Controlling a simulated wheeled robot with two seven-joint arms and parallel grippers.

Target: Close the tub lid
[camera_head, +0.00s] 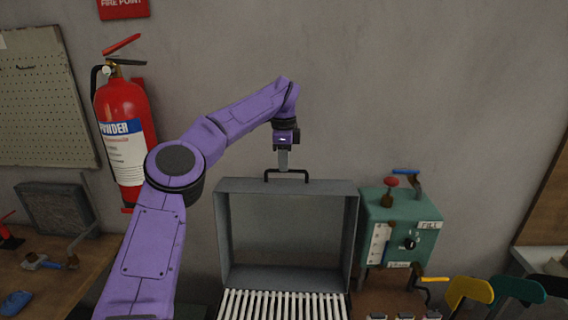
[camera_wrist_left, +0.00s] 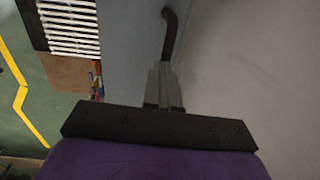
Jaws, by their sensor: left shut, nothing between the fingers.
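The grey tub lid (camera_head: 290,188) stands raised and open behind the tub in the head view, with its hollow inside facing me. A black bar handle (camera_head: 287,172) is on the lid's top edge. It also shows in the left wrist view (camera_wrist_left: 170,35). White slats (camera_head: 282,305) lie in front of the lid's foot; the rest of the tub is cut off below. My left gripper (camera_head: 283,166) points down at the handle with its fingers shut. The fingertips are at or very near the bar; I cannot tell if they touch. My right gripper is not in view.
A green box (camera_head: 400,228) with levers and a red knob stands close right of the lid. A red fire extinguisher (camera_head: 124,130) hangs on the wall at left. A wooden bench (camera_head: 60,275) is at lower left. Yellow (camera_head: 470,290) and green paddle shapes are at lower right.

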